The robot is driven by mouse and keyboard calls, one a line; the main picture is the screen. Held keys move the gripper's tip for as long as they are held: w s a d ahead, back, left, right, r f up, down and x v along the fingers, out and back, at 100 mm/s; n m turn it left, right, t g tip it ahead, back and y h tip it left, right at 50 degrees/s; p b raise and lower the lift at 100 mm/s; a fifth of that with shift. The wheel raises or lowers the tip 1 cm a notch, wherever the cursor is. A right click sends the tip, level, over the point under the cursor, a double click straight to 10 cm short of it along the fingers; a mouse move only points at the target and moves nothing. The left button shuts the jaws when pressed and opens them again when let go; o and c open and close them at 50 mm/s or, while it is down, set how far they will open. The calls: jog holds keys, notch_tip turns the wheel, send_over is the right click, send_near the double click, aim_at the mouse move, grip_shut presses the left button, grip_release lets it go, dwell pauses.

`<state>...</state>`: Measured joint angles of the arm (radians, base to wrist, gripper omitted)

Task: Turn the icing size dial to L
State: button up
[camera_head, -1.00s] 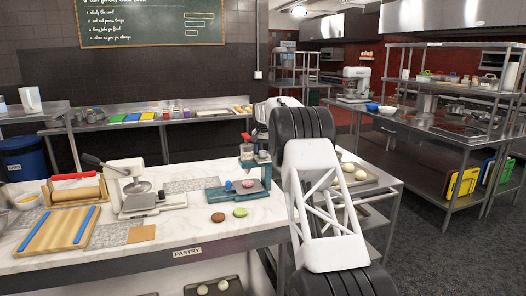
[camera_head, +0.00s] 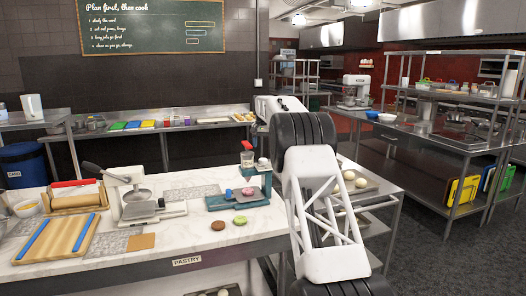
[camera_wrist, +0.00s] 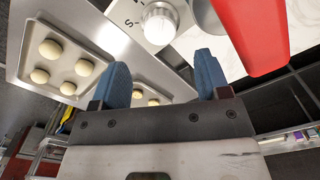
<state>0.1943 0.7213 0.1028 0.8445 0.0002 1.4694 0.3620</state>
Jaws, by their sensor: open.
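The icing machine (camera_head: 240,199) is a teal stand with a red-topped canister on the marble pastry counter, left of my arm in the head view. A pink-topped round item sits on its base. In the wrist view a round pale dial (camera_wrist: 158,22) sits on a light plate at the top, with a letter S printed to its left. Other size marks are too unclear to read. My gripper (camera_wrist: 163,80) is open and empty, its two blue fingers apart, below the dial in the picture and not around it. The arm hides the gripper in the head view.
A large red part (camera_wrist: 258,35) is close to the right finger in the wrist view. A tray of pale dough balls (camera_wrist: 32,75) is at the left. A brown cookie (camera_head: 218,225) and a green-topped one (camera_head: 240,219) lie before the machine. A press (camera_head: 135,190) stands further left.

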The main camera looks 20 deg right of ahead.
jog(key=shift+r, duration=0.5)
jog(key=shift+d, duration=0.1)
jog(key=shift+s+r, duration=0.1)
jog(key=shift+s, duration=0.05)
jog(key=shift+s+r, duration=0.15)
jog(key=s+a+r+n, duration=0.1)
jog(key=s+a+r, duration=0.35)
jog(key=s, duration=0.75)
jog(key=s+a+r+n+t, duration=0.1)
jog(key=s+a+r, duration=0.3)
jog(key=s, duration=0.9)
jog(key=s+a+r+n, duration=0.1)
jog(key=s+a+r, duration=0.35)
jog(key=s, duration=0.75)
jog(key=s+a+f+n, duration=0.1)
jog(key=s+a+f, duration=0.2)
jog(key=s, duration=1.1)
jog(key=s+a+f+n+t, duration=0.1)
jog(key=s+a+f, duration=0.1)
jog(key=s+f, duration=0.7)
jog(key=s+a+f+n, duration=0.1)
jog(key=s+a+f, duration=0.2)
jog(key=s, duration=1.8)
notch_tip(320, 180, down, 4)
jog(key=shift+a+r+t, duration=0.1)
jog(key=shift+a+t, duration=0.2)
